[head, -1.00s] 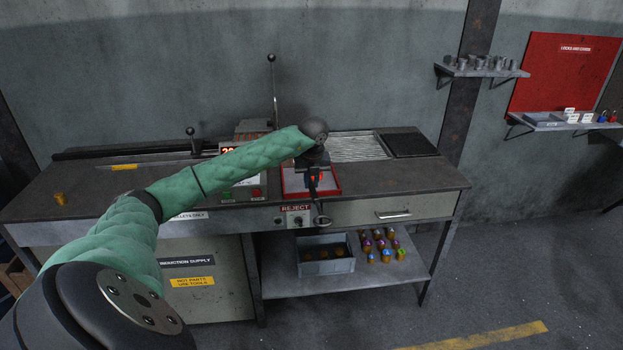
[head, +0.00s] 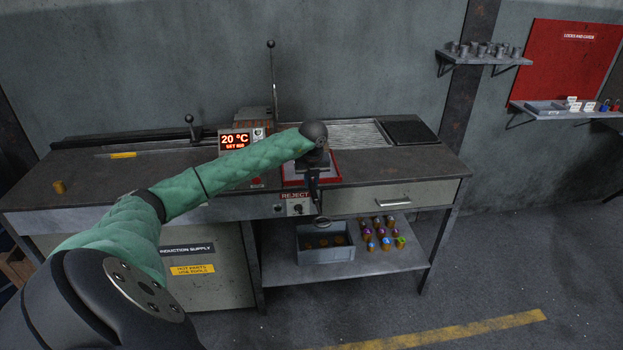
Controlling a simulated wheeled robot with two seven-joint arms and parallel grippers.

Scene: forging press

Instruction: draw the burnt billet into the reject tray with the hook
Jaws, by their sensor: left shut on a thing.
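The reject tray (head: 331,170), red-rimmed with a pale floor, sits at the bench's front edge above the REJECT label (head: 295,196). My left gripper (head: 313,178) is over the tray and hides much of it. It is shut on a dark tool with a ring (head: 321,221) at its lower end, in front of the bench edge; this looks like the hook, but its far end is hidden. The burnt billet cannot be made out; it may be behind my left arm. A brass-coloured billet (head: 59,187) stands at the bench's left end. My right gripper is not in view.
A control box (head: 235,140) reads 20 °C behind my forearm. Upright levers (head: 273,90) stand at the back. A yellow-handled tool (head: 123,155) lies left. A grey bin (head: 325,250) and several coloured pieces (head: 385,233) are on the lower shelf. The bench's right end is clear.

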